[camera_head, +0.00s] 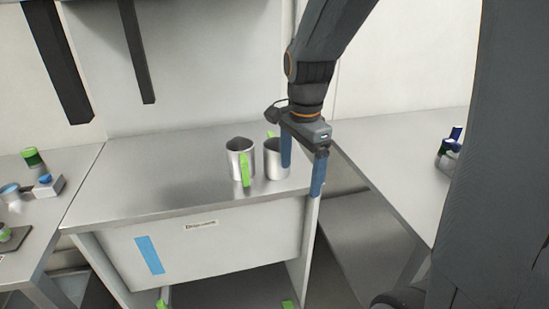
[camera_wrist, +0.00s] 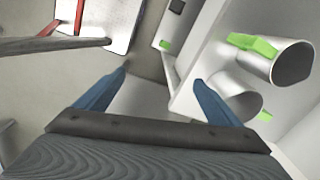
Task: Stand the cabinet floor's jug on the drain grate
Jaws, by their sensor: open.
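Two steel jugs with green handles stand side by side on the metal top of the cabinet, the left jug (camera_head: 240,158) and the right jug (camera_head: 275,160). They also show at the right of the wrist view, the nearer-edge jug (camera_wrist: 285,62) and the other jug (camera_wrist: 228,98). My gripper (camera_head: 302,180) is open with blue fingers, at the right end of the cabinet top, in front of and partly over the right jug. In the wrist view my gripper (camera_wrist: 162,77) has nothing between its fingers. I cannot make out a jug on the cabinet floor or the drain grate.
The cabinet's white front panel (camera_head: 205,255) carries a blue strip and a label. Green bits (camera_head: 288,304) show low in the cabinet opening. A left table (camera_head: 60,205) holds small items. A right table (camera_head: 400,150) has a green and blue item at its far side.

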